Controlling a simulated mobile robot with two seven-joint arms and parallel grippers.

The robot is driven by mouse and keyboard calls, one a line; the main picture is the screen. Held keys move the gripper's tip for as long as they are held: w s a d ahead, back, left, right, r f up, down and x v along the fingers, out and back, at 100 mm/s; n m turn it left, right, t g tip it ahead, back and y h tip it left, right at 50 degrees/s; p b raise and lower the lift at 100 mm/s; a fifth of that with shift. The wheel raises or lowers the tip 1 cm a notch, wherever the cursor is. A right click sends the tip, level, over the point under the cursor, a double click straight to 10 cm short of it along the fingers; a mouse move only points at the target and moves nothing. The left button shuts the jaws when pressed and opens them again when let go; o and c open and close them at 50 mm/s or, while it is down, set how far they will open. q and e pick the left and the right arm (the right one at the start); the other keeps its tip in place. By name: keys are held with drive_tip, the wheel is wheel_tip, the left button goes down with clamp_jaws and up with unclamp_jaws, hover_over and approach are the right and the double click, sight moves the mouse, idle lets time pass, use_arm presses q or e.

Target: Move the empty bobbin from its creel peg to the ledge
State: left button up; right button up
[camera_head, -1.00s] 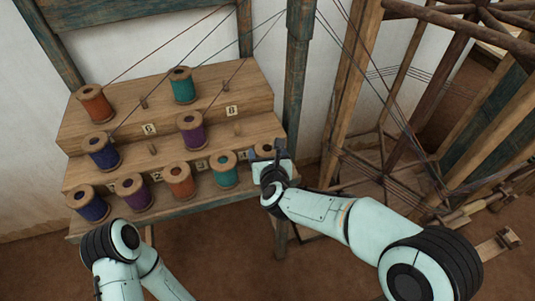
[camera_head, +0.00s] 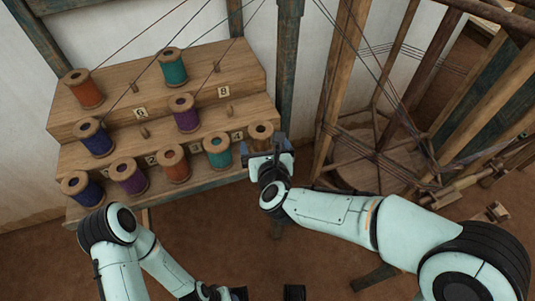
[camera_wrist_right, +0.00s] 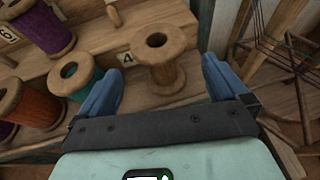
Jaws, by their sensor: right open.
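The empty bobbin (camera_head: 261,133) is bare wood and stands upright at the right end of the creel's bottom row. In the right wrist view the bobbin (camera_wrist_right: 160,72) shows its round top hole, and its peg is hidden. My right gripper (camera_head: 266,152) is open just in front of it. Its blue fingers (camera_wrist_right: 163,75) lie to the left and right of the bobbin, with a gap visible on each side. A narrow blue-grey ledge (camera_head: 205,181) runs along the creel's front; I cannot tell whether it is the task's ledge. My left gripper (camera_head: 235,294) shows only partly at the bottom edge.
The stepped wooden creel (camera_head: 225,97) carries several thread-wound bobbins. A teal bobbin (camera_head: 218,151) stands close to the left of the empty one, and a bare peg (camera_head: 217,67) is above. A blue-grey post (camera_head: 288,75) and a wooden frame (camera_head: 335,80) stand right.

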drive_tip(key=v, duration=0.5)
drive_tip(key=s+d+f+n+g, duration=0.2)
drive_tip(key=f+n, duration=0.3)
drive_tip(key=f, duration=0.4)
drive_tip(key=s+d+f+n+g, duration=0.1)
drive_tip(key=d+f+n+g, duration=0.15)
drive_tip(key=f+n, duration=0.45)
drive_tip(key=s+d+f+n+g, duration=0.2)
drive_tip(key=d+f+n, duration=0.15)
drive_tip(key=f, duration=0.75)
drive_tip(key=s+d+f+n+g+y, duration=0.1)
drive_tip(key=s+f+n+g, duration=0.2)
drive_tip(key=s+f+n, duration=0.4)
drive_tip(key=s+d+f+n+g, duration=0.2)
drive_tip(key=s+f+n+g, duration=0.2)
drive_tip(key=s, duration=1.1)
wheel_tip(320, 180, down, 5)
drive_tip(key=n, duration=0.3)
drive_tip(key=shift+s+f+n+y, duration=0.2)
drive_tip(key=shift+n+y, duration=0.15)
drive_tip(key=shift+y, duration=0.05)
